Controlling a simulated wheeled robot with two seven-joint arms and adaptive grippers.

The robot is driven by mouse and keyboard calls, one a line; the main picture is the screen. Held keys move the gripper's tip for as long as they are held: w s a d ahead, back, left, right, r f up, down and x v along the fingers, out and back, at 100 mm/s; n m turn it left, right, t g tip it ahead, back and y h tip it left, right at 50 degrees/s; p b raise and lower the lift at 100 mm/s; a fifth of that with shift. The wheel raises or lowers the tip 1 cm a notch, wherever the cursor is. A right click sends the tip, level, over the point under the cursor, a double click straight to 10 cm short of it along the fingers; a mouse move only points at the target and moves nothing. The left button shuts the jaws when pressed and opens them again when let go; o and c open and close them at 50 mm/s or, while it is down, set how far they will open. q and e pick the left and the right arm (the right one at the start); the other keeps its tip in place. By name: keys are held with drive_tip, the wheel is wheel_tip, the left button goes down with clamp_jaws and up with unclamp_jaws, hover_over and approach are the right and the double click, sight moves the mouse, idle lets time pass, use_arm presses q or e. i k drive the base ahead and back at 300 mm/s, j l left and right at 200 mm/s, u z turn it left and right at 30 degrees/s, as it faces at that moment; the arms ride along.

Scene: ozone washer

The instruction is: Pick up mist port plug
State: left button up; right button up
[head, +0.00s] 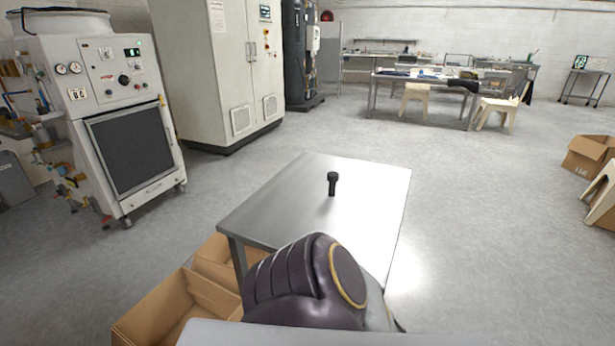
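The mist port plug (332,183) appears to be the small black piece with a wider head and a narrower stem. It stands upright on the metal table (275,207), towards the middle of its top. Nothing touches the plug. Neither of my grippers shows in the head view. A dark purple, ribbed rounded body with a yellow ring, probably part of me, covers the near end of the table.
Open cardboard boxes (165,308) stand on the floor at the table's near left. A white machine with gauges (107,75) and a tall cabinet (222,70) stand at the back left.

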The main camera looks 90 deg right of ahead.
sight(332, 178)
drive_tip(key=z, duration=0.5)
drive_tip(key=i+z, duration=0.15)
drive_tip(key=z, duration=0.8)
drive_tip(key=i+z, duration=0.1)
drive_tip(key=z, duration=0.4)
drive_tip(key=j+z, duration=0.15)
drive_tip(key=z, duration=0.35)
drive_tip(key=i+j+z, duration=0.1)
drive_tip(key=z, duration=0.85)
